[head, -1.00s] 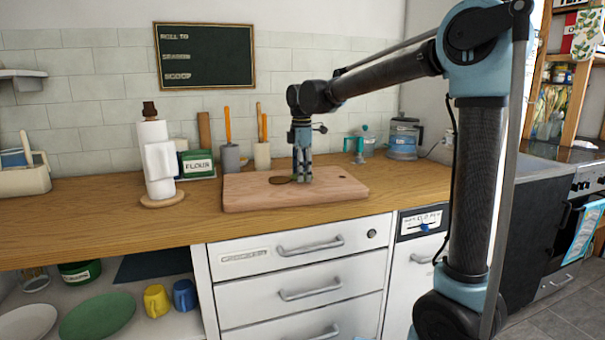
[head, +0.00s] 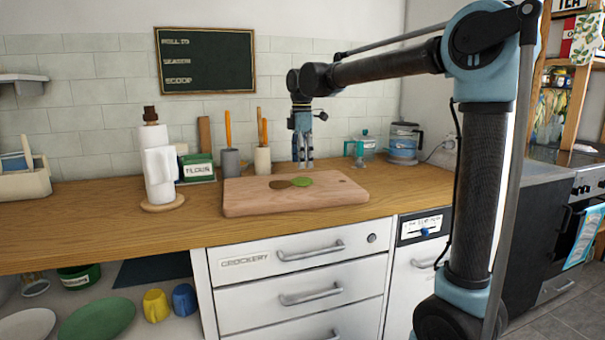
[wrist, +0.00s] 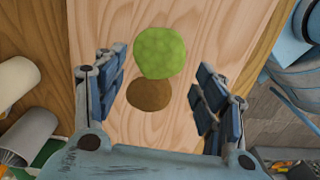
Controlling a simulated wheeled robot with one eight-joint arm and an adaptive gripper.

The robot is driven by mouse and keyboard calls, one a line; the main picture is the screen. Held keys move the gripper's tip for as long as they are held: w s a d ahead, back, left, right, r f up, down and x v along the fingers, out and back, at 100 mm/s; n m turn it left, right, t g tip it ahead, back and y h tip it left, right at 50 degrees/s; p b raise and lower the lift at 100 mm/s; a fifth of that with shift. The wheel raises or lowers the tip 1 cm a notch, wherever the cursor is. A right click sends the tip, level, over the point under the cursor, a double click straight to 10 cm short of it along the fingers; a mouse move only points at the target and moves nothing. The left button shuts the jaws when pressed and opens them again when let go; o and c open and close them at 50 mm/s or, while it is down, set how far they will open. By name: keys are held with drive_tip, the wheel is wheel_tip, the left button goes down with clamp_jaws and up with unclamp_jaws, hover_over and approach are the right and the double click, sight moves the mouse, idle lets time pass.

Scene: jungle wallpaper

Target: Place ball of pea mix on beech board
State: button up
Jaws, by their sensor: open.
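The green ball of pea mix (wrist: 160,53) rests on the beech board (head: 240,203), flattened-looking in the head view (head: 301,181). Right beside it on the board lies a brown round patch or piece (wrist: 149,95), which also shows in the head view (head: 280,184); I cannot tell which. My gripper (head: 303,165) is open and empty above the board, pointing down. In the wrist view the gripper's fingers (wrist: 155,95) stand wide apart on either side of the green and brown rounds, touching neither.
A paper towel roll (head: 160,170) and a flour box (head: 198,166) stand left of the board. Utensil holders (head: 262,160) stand behind it. The counter (head: 110,215) at front left is clear.

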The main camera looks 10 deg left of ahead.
sight(302, 180)
wheel_tip(302, 180, up, 6)
drive_tip(key=s+d+f+m, duration=0.2)
drive_tip(key=d+f+m, duration=0.1)
drive_tip(key=d, duration=0.5)
drive_tip(key=s+d+f+m, duration=0.2)
drive_tip(key=d+f+m, duration=0.1)
drive_tip(key=d, duration=0.5)
drive_tip(key=s+d+f+m+t, duration=0.1)
drive_tip(key=s+d+f+m, duration=0.1)
drive_tip(key=d, duration=0.7)
drive_tip(key=shift+s+f+m, duration=0.25)
drive_tip(key=shift+f+m, duration=0.45)
drive_tip(key=shift+m, duration=0.5)
drive_tip(key=s+d+f+m, duration=0.6)
drive_tip(key=s+d+f, duration=0.1)
drive_tip(key=f, duration=0.4)
drive_tip(key=s+d+f+m+t, duration=0.1)
drive_tip(key=s+d+f+m, duration=0.5)
drive_tip(key=s+d+f, duration=0.2)
wheel_tip(302, 180, down, 4)
drive_tip(key=shift+s+d+r+m, duration=0.3)
drive_tip(key=shift+s+m, duration=0.1)
drive_tip(key=shift+s, duration=0.55)
